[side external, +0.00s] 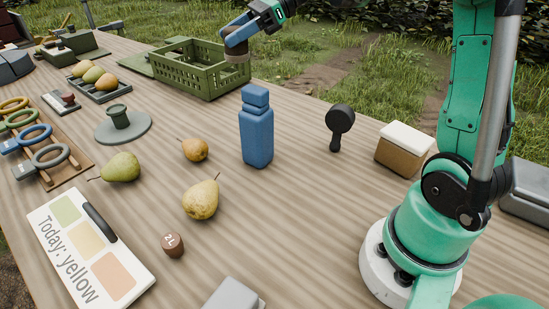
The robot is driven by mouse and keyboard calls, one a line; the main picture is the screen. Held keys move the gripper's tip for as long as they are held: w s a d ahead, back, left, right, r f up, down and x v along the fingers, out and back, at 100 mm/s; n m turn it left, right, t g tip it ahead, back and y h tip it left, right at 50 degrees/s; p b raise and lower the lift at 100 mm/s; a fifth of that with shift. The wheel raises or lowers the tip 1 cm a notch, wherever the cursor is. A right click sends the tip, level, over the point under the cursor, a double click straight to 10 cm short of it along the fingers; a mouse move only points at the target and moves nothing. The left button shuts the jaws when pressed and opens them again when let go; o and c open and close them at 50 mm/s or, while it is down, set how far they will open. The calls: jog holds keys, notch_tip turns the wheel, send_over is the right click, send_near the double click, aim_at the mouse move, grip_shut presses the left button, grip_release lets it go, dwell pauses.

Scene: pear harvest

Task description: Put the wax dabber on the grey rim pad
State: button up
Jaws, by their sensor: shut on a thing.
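My gripper (265,14) is at the top centre, partly cut off by the frame edge. That end is tilted downward and overlaps the right rim of the green crate (205,80) in the picture. I cannot tell whether it touches the crate. The fingertips are too small to see clearly.
A blue bottle (257,130) stands mid-table, with a black round-headed tool (339,122) and a white-topped brown box (404,148) to its right. Loose pears (201,200), a grey-green dish (140,132), a sign board (128,278) and ring tools (45,158) lie left.

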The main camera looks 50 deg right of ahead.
jog(key=s+a+n+g+y, duration=0.2)
jog(key=s+a+n+g, duration=0.15)
jog(key=a, duration=0.75)
jog(key=n+g+h, duration=0.2)
jog(key=n+g, duration=0.8)
jog(key=g, duration=0.1)
send_over(225, 309)
notch_tip(225, 309, down, 18)
jog(key=shift+r, duration=0.15)
jog(key=o, duration=1.3)
jog(key=shift+c, duration=0.2)
